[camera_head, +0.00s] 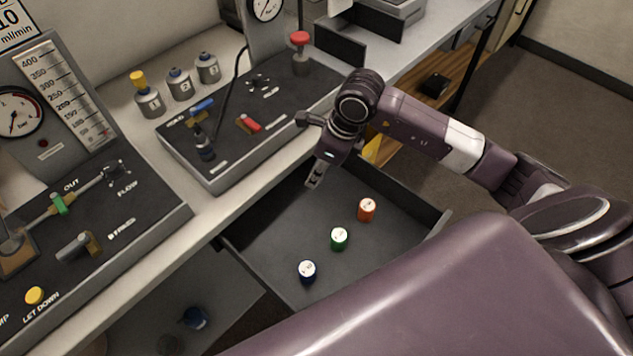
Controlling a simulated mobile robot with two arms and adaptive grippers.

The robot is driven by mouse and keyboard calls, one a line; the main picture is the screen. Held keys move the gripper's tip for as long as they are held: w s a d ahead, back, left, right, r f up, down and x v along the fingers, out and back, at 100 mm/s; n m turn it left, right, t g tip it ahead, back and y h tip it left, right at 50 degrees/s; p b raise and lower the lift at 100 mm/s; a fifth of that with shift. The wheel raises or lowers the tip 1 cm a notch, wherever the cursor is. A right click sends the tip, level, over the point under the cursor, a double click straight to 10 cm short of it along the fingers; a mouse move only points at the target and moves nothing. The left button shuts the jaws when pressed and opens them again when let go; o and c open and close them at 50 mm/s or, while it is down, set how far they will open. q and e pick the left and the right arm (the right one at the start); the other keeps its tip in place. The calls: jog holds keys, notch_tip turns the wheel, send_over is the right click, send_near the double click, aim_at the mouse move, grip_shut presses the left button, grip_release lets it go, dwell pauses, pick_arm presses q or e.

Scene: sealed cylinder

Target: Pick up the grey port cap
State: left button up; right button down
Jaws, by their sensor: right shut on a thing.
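My right gripper (317,174) hangs over the back of the open drawer, close to the front edge of the bench. Its fingers point down and are shut on a small grey thing, which I take to be the grey port cap. The fingers cover most of it, so its shape is unclear. No other grey cap shows in the drawer. My left gripper is not in view.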

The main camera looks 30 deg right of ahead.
notch_tip(320, 180, up, 15)
jog(key=b, duration=0.1)
dwell(0.3)
jog(key=shift+r, duration=0.1)
